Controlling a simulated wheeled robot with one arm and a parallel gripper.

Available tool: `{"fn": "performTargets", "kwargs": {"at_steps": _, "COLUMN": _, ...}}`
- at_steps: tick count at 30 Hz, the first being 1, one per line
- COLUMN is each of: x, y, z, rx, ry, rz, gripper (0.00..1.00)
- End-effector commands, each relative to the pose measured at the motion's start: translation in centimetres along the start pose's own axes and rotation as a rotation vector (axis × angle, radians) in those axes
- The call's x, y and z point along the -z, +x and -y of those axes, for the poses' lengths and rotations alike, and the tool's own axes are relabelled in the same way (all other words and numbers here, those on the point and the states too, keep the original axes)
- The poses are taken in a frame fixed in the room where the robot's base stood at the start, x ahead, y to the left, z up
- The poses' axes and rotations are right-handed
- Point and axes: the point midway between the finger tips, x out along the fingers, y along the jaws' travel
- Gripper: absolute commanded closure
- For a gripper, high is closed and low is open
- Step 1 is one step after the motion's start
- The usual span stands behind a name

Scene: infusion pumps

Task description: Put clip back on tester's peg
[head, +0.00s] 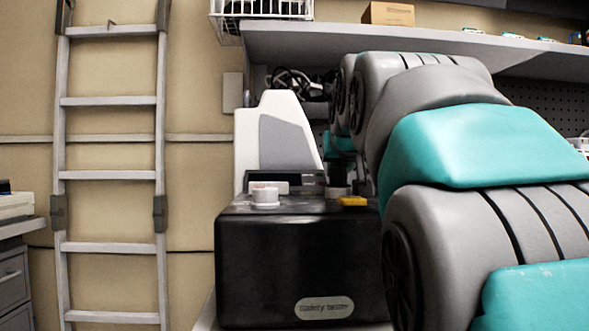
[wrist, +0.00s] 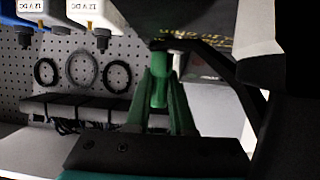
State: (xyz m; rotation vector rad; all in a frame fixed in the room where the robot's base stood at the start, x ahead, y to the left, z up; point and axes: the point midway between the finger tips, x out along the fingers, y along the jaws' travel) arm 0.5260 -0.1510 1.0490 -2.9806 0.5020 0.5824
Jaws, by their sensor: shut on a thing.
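The safety tester (head: 298,262) is a black box with a "Safety tester" label, in the lower middle of the head view. My gripper (wrist: 160,98) shows in the wrist view, its green fingers shut on a green clip (wrist: 159,88). The clip's far end is close to a dark part by the tester's face (wrist: 195,45), which bears upside-down yellow lettering. I cannot tell whether the clip touches the peg, and the peg is not clearly visible. In the head view my arm hides most of the gripper and clip behind the tester.
A white-grey device (head: 275,140) stands behind the tester. A white knob (head: 265,196) and a yellow part (head: 353,201) are on the tester's top. A ladder (head: 111,180) leans at left. Cable rings (wrist: 82,69) hang on pegboard, with 12 V DC adapters (wrist: 99,18) nearby.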

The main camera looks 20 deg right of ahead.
Motion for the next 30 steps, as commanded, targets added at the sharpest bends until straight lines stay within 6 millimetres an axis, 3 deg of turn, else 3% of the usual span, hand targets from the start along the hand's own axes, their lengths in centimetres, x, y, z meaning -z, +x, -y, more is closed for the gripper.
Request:
{"fn": "performTargets", "kwargs": {"at_steps": 5, "x": -0.28, "y": 0.14, "z": -0.01, "rx": 0.0, "ry": 0.0, "rz": 0.006, "gripper": 1.0}}
{"fn": "performTargets", "kwargs": {"at_steps": 6, "x": -0.29, "y": 0.15, "z": 0.0, "rx": 0.0, "ry": 0.0, "rz": 0.006, "gripper": 0.77}}
{"fn": "performTargets", "kwargs": {"at_steps": 15, "x": -0.37, "y": 0.2, "z": 0.01, "rx": 0.0, "ry": -0.001, "rz": 0.008, "gripper": 0.44}}
{"fn": "performTargets", "kwargs": {"at_steps": 19, "x": -0.41, "y": 0.22, "z": 0.03, "rx": 0.001, "ry": -0.001, "rz": 0.009, "gripper": 0.44}}
{"fn": "performTargets", "kwargs": {"at_steps": 20, "x": -0.42, "y": 0.23, "z": 0.03, "rx": 0.001, "ry": -0.001, "rz": 0.009, "gripper": 0.63}}
{"fn": "performTargets", "kwargs": {"at_steps": 25, "x": -0.46, "y": 0.25, "z": 0.04, "rx": 0.001, "ry": -0.001, "rz": 0.01, "gripper": 0.44}}
{"fn": "performTargets", "kwargs": {"at_steps": 30, "x": -0.49, "y": 0.28, "z": 0.06, "rx": 0.001, "ry": -0.002, "rz": 0.011, "gripper": 0.42}}
